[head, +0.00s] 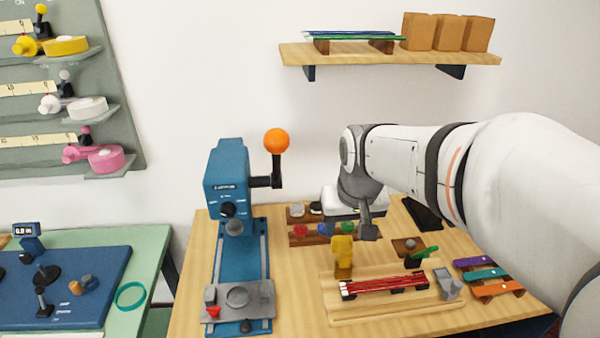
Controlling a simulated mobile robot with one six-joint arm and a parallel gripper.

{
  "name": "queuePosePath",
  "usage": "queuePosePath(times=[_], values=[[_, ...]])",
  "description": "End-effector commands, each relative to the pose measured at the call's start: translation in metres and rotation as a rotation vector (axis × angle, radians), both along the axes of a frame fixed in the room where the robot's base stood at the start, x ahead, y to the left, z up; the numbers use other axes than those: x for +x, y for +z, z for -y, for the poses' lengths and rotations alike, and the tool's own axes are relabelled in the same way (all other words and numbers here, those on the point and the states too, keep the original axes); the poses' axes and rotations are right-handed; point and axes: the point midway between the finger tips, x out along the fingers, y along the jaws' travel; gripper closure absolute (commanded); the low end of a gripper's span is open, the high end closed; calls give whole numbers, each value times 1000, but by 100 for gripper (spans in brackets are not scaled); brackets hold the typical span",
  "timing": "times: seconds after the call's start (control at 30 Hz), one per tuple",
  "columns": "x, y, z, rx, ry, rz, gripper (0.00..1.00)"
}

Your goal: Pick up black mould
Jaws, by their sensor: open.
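A small black piece (316,208), which looks like the black mould, sits in the back row of a wooden rack on the bench, beside a pale grey piece (296,210). It is small and partly hidden by the things around it. My gripper (368,232) points down at the right end of the rack, to the right of the black piece and apart from it. Its jaws are open, with nothing seen between them. My arm hides part of the bench behind the rack.
The front row of the rack holds red (300,231), blue (325,229) and green (347,228) pieces. A blue press (228,180) with an orange knob stands to the left. A yellow piece (343,256) and a tray of red rods (385,285) are in front.

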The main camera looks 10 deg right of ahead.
Motion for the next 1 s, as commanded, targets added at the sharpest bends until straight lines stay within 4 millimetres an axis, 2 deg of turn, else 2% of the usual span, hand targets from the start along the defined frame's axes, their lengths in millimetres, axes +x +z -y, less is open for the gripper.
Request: queuePosePath(times=[0.03,0.17,0.3,0.4,0.5,0.6,0.7,1.0], values=[[26,-6,0,0,-1,-7,51],[89,-18,1,0,-1,-4,51],[156,-42,1,1,-2,-3,51],[199,-64,1,1,-2,0,51],[233,-86,1,1,-2,1,51],[258,-104,1,2,-2,2,51],[273,-117,1,2,-2,5,51],[288,-145,1,2,-3,5,51]])
